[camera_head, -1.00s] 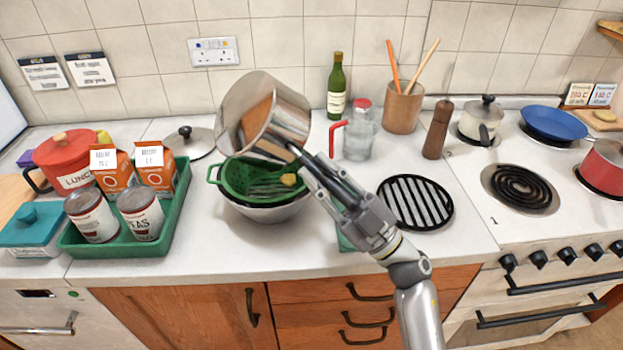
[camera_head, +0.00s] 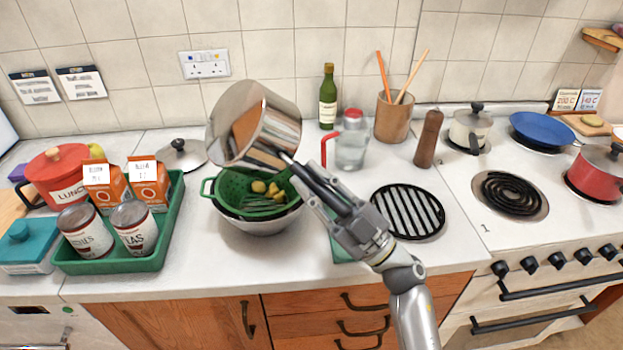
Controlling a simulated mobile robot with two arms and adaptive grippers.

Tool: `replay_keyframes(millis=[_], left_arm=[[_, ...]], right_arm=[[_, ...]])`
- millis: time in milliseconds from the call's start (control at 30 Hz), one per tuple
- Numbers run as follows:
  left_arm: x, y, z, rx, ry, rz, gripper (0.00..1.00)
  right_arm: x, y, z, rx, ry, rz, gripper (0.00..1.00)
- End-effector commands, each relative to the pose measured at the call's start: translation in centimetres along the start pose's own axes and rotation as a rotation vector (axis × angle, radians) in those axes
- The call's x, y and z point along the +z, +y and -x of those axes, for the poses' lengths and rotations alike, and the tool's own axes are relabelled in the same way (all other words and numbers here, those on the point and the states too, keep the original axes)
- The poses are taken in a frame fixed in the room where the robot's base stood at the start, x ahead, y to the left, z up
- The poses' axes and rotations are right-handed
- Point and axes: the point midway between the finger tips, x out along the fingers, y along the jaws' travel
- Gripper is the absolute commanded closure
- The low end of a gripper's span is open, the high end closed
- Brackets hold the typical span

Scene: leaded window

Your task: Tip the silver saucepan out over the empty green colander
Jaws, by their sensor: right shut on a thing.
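The silver saucepan (camera_head: 268,128) hangs tilted above the green colander (camera_head: 238,194), its mouth turned toward the left and down. My right gripper (camera_head: 303,172) is shut on the saucepan's handle, to the right of the colander. Several small yellow pieces (camera_head: 266,189) lie in the colander. The colander sits in a metal bowl (camera_head: 262,225) on the counter. The inside of the saucepan is only partly visible, so I cannot tell whether anything is left in it. My left gripper is not in view.
A green tray (camera_head: 118,264) with cans and orange cartons stands at the left. A loose lid (camera_head: 183,154) lies behind the colander. A glass jug (camera_head: 351,148), green bottle (camera_head: 328,98) and utensil pot (camera_head: 392,118) stand behind my gripper. A black trivet (camera_head: 408,211) lies right of it.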

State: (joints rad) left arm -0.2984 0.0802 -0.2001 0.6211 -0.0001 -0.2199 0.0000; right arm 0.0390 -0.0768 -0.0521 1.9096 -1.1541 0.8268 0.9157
Motion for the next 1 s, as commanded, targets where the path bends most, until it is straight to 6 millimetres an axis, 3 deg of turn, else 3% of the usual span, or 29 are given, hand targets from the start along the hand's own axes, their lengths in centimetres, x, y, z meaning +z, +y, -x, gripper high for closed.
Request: replay_keyframes(millis=[500,867,1000], left_arm=[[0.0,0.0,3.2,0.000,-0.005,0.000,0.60],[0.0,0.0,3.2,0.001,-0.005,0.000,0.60],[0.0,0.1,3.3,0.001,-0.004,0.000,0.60]], right_arm=[[-2.0,1.4,-1.7,0.002,0.004,0.000,1.00],[-2.0,1.4,-1.7,0.001,0.003,0.001,1.00],[-2.8,1.2,-2.8,-0.024,0.013,0.008,1.00]])
